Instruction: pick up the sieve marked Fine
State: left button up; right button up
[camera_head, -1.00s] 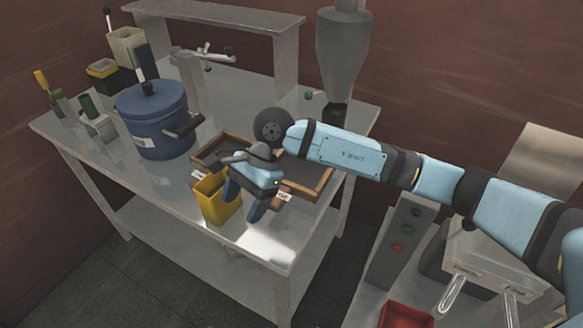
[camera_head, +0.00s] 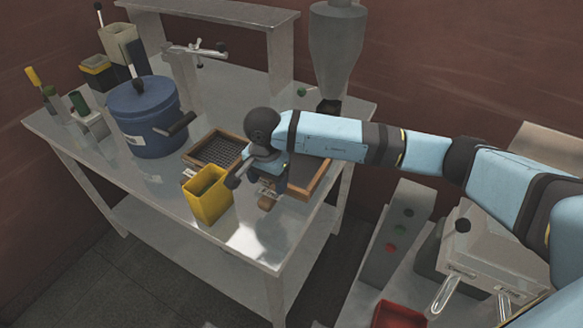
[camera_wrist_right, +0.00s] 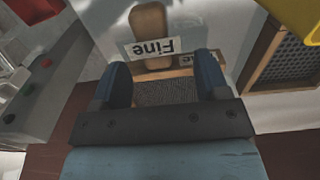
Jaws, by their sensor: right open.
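The sieve marked Fine has a wooden frame (camera_head: 312,182) and dark fine mesh, and lies on the metal table, partly hidden by my right arm. Its short wooden handle (camera_head: 267,203) points toward the table's front edge. In the right wrist view the handle (camera_wrist_right: 149,22) and a white "Fine" label (camera_wrist_right: 152,48) show beyond the fingertips, with mesh (camera_wrist_right: 165,93) between the fingers. My right gripper (camera_head: 258,184) is open and empty above the handle end of this sieve; its fingers also show in the wrist view (camera_wrist_right: 160,68). My left gripper is not in view.
A second wooden sieve (camera_head: 188,157) with coarser mesh lies to the left. A yellow container (camera_head: 207,196) stands close beside my right gripper. A blue pot (camera_head: 147,122) stands further left. A grey hopper (camera_head: 337,50) is behind. The front table edge is close.

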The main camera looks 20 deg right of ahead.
aim_at(272, 192)
jog(key=f, duration=0.1)
jog(key=f+p, duration=0.1)
jog(key=f, duration=0.3)
jog(key=shift+s+d, duration=0.15)
jog(key=shift+d, duration=0.2)
jog(key=c, duration=1.1)
jog(key=shift+r, duration=0.1)
